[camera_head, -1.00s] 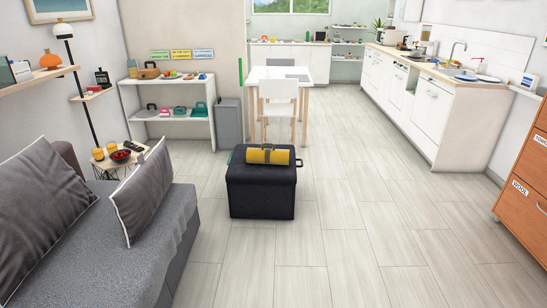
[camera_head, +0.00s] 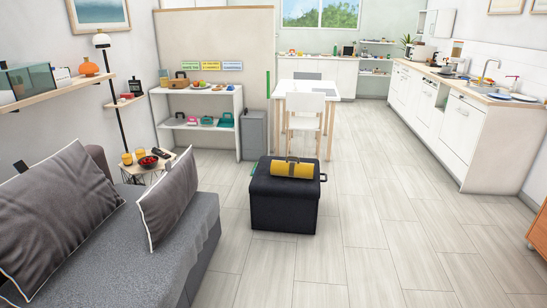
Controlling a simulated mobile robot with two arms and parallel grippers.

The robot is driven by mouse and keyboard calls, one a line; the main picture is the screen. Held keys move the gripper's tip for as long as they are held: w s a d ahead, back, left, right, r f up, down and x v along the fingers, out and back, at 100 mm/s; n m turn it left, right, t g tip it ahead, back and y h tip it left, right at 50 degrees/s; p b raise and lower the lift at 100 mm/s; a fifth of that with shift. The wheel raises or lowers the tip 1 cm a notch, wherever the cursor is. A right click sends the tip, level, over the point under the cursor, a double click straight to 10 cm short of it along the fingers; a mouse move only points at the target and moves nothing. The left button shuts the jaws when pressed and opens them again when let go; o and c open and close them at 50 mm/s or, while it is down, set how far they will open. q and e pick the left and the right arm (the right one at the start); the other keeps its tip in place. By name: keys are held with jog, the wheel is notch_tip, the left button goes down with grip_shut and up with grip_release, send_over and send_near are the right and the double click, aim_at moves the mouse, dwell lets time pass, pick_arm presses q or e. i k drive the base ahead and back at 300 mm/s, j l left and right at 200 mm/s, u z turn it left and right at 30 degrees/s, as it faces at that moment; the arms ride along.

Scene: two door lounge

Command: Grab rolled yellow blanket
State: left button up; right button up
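The rolled yellow blanket (camera_head: 291,170) lies on top of a black ottoman (camera_head: 284,207) in the middle of the room. A dark strap with a handle loop goes around the blanket's middle. The blanket lies roughly crosswise in the picture.
A grey sofa (camera_head: 160,245) with dark cushions fills the lower left. A side table (camera_head: 150,170) with a bowl stands beyond it. A white table (camera_head: 307,90) and chair (camera_head: 305,110) stand behind the ottoman. Kitchen counters line the right. The floor (camera_head: 400,250) right of the ottoman is clear.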

aim_at(299, 169)
jog(key=i, duration=2.05)
jog(key=i+j+z, duration=0.1)
jog(key=i, duration=1.95)
